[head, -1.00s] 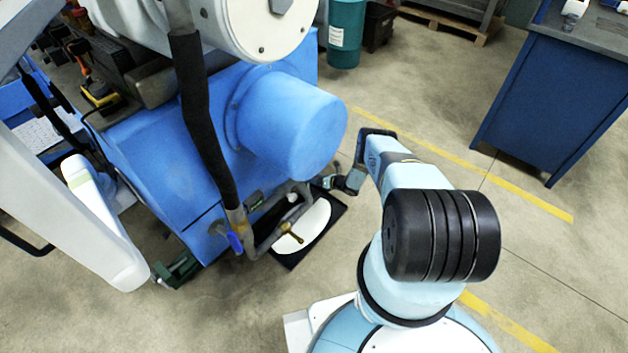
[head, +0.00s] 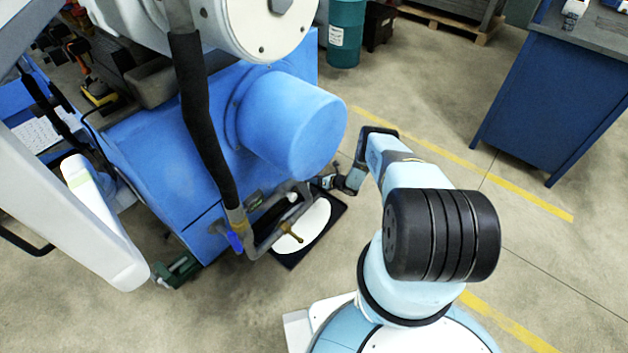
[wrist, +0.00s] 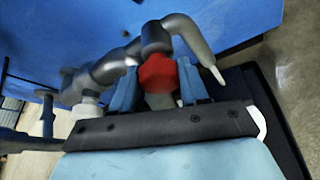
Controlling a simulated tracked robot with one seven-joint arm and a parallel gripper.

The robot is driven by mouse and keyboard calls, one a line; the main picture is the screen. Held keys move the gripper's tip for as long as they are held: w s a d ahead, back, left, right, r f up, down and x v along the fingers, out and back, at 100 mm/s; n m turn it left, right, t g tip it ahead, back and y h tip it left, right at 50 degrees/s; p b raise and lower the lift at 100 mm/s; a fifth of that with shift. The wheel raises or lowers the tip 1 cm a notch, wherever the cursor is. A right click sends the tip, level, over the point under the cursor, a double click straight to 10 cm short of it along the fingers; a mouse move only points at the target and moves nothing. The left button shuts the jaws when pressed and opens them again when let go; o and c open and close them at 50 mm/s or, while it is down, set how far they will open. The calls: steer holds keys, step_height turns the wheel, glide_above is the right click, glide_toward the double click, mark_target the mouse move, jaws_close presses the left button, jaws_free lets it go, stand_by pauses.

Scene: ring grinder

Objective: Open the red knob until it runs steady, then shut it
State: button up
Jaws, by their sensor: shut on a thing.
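The red knob (wrist: 158,74) shows in the wrist view, on a grey pipe fitting. My gripper (wrist: 158,90) has one blue-grey finger on each side of it and is shut on the knob. In the head view my gripper (head: 328,178) reaches the pipework at the front of the blue machine (head: 150,140); the red knob is hidden there. A brass spout (head: 291,232) points out over a white basin (head: 312,230) in a black tray (head: 333,222). I cannot make out any flow from the spout.
A blue lever (head: 235,242) sits on the pipe at the left of the spout. A thick black hose (head: 195,110) hangs before the machine.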

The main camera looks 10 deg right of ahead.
steer(key=n+t+h, duration=0.1)
steer(key=n, duration=0.2)
steer(key=shift+w+r+h, duration=0.1)
steer(key=shift+h, duration=0.3)
steer(key=n+t+h, duration=0.1)
steer(key=n, duration=0.1)
steer(key=n+h, duration=0.1)
steer(key=shift+a+n+t, duration=0.1)
steer(key=shift+n+t, duration=0.3)
steer(key=n, duration=0.1)
steer(key=n+t+h, duration=0.1)
steer(key=n+t, duration=0.1)
steer(key=n, duration=0.1)
steer(key=shift+a, duration=0.25)
steer(key=shift+s+a+f+n+t+h, duration=0.15)
steer(key=shift+n+t+h, duration=0.1)
steer(key=shift+n, duration=0.3)
steer(key=shift+s+f+n+t+h, duration=0.1)
steer(key=shift+n+t+h, duration=0.15)
steer(key=shift+n, duration=0.6)
steer(key=shift+s+n+t, duration=0.1)
steer(key=shift+n+t, duration=0.2)
steer(key=o, duration=0.8)
steer(key=shift+o, duration=1.2)
steer(key=shift+d, duration=0.25)
